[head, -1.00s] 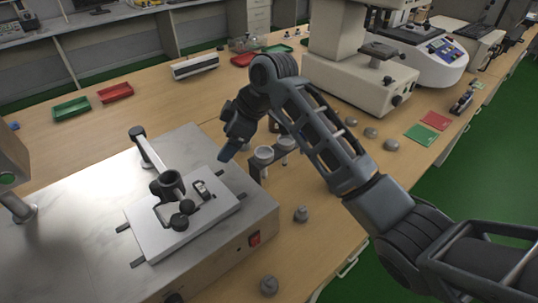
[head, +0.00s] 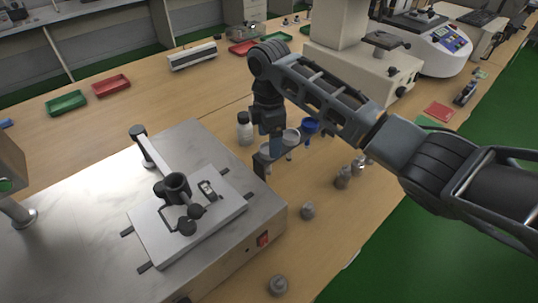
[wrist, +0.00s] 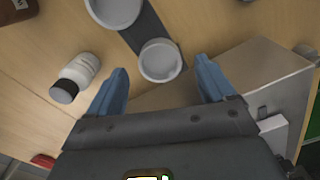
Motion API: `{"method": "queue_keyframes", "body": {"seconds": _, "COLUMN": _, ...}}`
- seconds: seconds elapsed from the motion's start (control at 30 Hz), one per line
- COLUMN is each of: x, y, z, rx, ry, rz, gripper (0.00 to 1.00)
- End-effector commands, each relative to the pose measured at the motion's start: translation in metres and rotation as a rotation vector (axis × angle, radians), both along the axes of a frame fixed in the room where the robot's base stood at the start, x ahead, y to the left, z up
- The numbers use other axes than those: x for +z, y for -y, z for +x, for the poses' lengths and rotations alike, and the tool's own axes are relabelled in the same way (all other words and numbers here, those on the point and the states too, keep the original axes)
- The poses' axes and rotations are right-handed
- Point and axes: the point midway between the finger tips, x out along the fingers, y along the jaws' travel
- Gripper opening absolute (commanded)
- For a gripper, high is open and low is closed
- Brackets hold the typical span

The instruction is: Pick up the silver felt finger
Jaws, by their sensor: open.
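My gripper (head: 277,148) is open and points down at the small dark stand with white cups. In the wrist view my gripper (wrist: 163,85) has its two blue fingers apart with nothing between them. One white cup (wrist: 160,62) lies just beyond the fingertips; it also shows in the head view (head: 290,137). I cannot tell for sure which thing is the silver felt finger. Several small grey, knobbed pieces stand on the table, including a near one (head: 278,286) and another (head: 307,211). A shiny silver piece (head: 360,163) stands farther right, partly beside my arm.
A metal tester (head: 222,262) with a white plate (head: 228,213) fills the left front. A white bottle (head: 245,128) stands behind the stand and a blue item (head: 309,127) right of it. Red tray (head: 111,86) and green tray (head: 66,103) lie at the back left. A large machine stands behind.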

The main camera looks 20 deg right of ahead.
Motion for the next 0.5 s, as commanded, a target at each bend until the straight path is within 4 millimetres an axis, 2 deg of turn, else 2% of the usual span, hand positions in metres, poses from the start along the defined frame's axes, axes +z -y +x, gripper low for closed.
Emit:
{"method": "queue_keyframes", "body": {"seconds": 0.13, "x": -0.013, "y": 0.0, "z": 0.0, "rx": 0.0, "ry": 0.001, "rz": -0.001, "gripper": 0.83}}
{"method": "queue_keyframes", "body": {"seconds": 0.37, "x": -0.016, "y": 0.0, "z": 0.0, "rx": 0.0, "ry": 0.001, "rz": 0.0, "gripper": 0.83}}
{"method": "queue_keyframes", "body": {"seconds": 0.5, "x": -0.016, "y": 0.0, "z": 0.0, "rx": 0.0, "ry": 0.001, "rz": 0.0, "gripper": 0.73}}
